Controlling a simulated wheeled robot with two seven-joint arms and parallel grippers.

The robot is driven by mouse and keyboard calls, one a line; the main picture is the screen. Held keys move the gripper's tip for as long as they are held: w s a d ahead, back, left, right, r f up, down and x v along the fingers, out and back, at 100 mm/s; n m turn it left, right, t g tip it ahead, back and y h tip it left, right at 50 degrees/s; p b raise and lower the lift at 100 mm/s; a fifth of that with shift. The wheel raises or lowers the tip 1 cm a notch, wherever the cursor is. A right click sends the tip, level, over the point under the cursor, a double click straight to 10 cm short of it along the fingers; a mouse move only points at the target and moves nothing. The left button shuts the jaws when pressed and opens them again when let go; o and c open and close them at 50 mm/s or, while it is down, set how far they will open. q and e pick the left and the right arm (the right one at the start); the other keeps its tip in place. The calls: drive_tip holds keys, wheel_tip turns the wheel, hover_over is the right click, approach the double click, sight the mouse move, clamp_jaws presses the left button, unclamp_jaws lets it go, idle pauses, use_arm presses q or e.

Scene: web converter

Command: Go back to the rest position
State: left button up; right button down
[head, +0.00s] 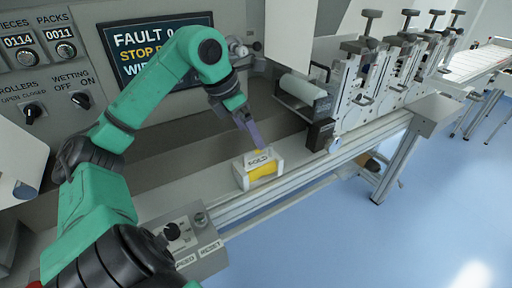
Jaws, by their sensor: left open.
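My left arm comes in from the left, bent over the machine, with its gripper (254,143) pointing down. The gripper is open. Its purple-grey fingers are just above a small white and yellow block (262,169) with dark lettering, which sits on the machine's front ledge. A bit of yellow shows at the fingertips; I cannot tell whether they touch it. My right gripper is not in view.
A screen (150,48) reading "FAULT" stands behind my arm. A panel with knobs (33,112) is at the left, and a control box (187,240) is at the lower front. Slitter units (352,85) rise at the right. Blue floor (400,230) is clear at the lower right.

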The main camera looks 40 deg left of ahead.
use_arm(q)
drive_tip(key=shift+s+r, duration=0.15)
drive_tip(key=shift+r, duration=0.2)
